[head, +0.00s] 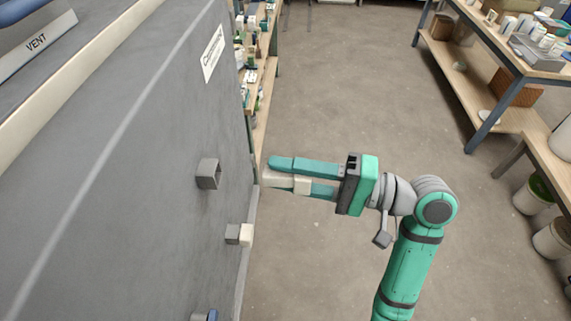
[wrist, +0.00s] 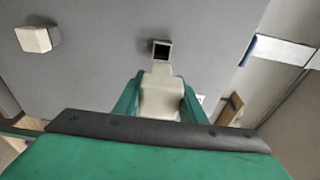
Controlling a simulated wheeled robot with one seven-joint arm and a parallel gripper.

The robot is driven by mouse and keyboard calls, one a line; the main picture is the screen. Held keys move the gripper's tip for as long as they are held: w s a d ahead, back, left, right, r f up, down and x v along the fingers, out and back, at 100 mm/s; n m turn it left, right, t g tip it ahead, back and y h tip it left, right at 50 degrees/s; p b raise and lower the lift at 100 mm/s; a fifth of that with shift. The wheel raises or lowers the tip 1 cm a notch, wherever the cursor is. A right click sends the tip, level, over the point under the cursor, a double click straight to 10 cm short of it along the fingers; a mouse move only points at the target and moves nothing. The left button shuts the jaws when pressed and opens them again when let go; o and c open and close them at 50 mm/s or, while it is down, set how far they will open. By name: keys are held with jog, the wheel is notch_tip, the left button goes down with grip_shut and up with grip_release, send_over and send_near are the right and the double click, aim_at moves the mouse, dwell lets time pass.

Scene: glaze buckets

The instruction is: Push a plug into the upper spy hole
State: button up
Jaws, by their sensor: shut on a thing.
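My gripper (head: 292,177) is shut on a cream plug (head: 302,186). The plug's narrow end points left toward the grey kiln wall (head: 130,170). The upper spy hole (head: 208,174) is a grey square tube on that wall, open and empty. A clear gap shows between plug tip and tube in the head view. In the wrist view the held plug (wrist: 160,98) lies between the green fingers, its tip just below the dark square opening (wrist: 162,51). How far apart they are in depth is hard to tell there.
A lower spy hole (head: 233,234) holds a cream plug (head: 246,235). A blue thing (head: 212,315) shows at another fitting at the bottom edge. Shelves (head: 262,95) stand beyond the kiln; a bench (head: 500,50) and buckets (head: 533,195) are at right. The floor between is clear.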

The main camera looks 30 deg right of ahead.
jog(key=s+x, duration=0.1)
jog(key=x, duration=0.5)
jog(key=shift+a, duration=0.45)
jog(key=shift+w+a, duration=0.45)
jog(key=shift+a, duration=0.05)
dwell(0.6)
jog(key=shift+w+a, duration=0.35)
jog(key=shift+a, duration=0.2)
jog(key=shift+a, duration=0.15)
dwell(0.3)
jog(key=shift+x, duration=1.05)
jog(key=shift+w+a, duration=0.1)
jog(key=shift+a, duration=0.15)
jog(key=shift+w+a, duration=0.15)
jog(key=shift+a, duration=0.15)
jog(key=o, duration=1.5)
